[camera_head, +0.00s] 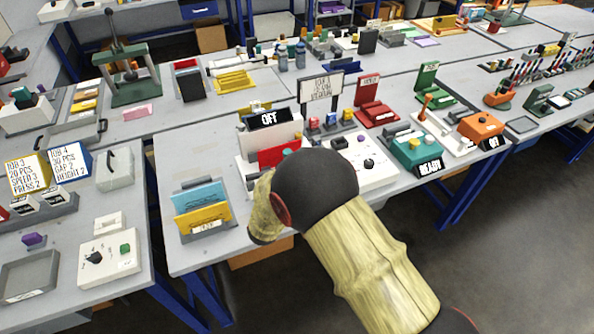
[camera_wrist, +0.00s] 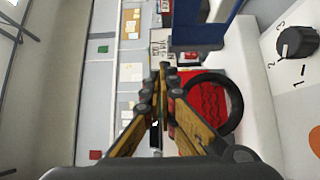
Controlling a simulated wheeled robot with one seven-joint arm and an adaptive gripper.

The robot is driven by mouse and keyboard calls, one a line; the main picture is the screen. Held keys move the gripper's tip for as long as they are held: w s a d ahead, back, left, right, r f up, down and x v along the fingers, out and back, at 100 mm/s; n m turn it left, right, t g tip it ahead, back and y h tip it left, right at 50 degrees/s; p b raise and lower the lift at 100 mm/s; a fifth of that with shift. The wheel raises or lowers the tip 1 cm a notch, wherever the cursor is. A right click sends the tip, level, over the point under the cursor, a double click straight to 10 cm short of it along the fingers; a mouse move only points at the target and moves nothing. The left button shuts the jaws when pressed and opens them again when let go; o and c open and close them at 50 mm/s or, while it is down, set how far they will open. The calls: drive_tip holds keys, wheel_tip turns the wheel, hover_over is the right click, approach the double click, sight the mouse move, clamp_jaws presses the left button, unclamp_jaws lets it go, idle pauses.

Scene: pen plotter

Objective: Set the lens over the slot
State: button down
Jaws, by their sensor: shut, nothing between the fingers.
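A black ring (camera_wrist: 239,103), which looks like the lens's rim, shows in the wrist view just right of my fingers. A red patterned surface (camera_wrist: 208,98) shows through it. My gripper (camera_wrist: 161,70) is shut and empty, its fingertips together left of the ring; I cannot tell whether a finger touches it. In the head view my arm hides the gripper and the ring. The white machine with the OFF display (camera_head: 268,119) and a red front part (camera_head: 277,156) stands just behind my arm's end. I cannot make out the slot.
A white control box with a dark knob (camera_head: 368,164) stands right of my arm; its knob (camera_wrist: 296,42) shows in the wrist view. A holder with blue and yellow plates (camera_head: 203,214) stands to the left. Bare tabletop (camera_head: 180,160) lies behind that holder.

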drive_tip(key=shift+w+a, duration=0.1)
drive_tip(key=shift+w, duration=0.45)
drive_tip(key=shift+s+b, duration=0.1)
drive_tip(key=shift+b, duration=0.25)
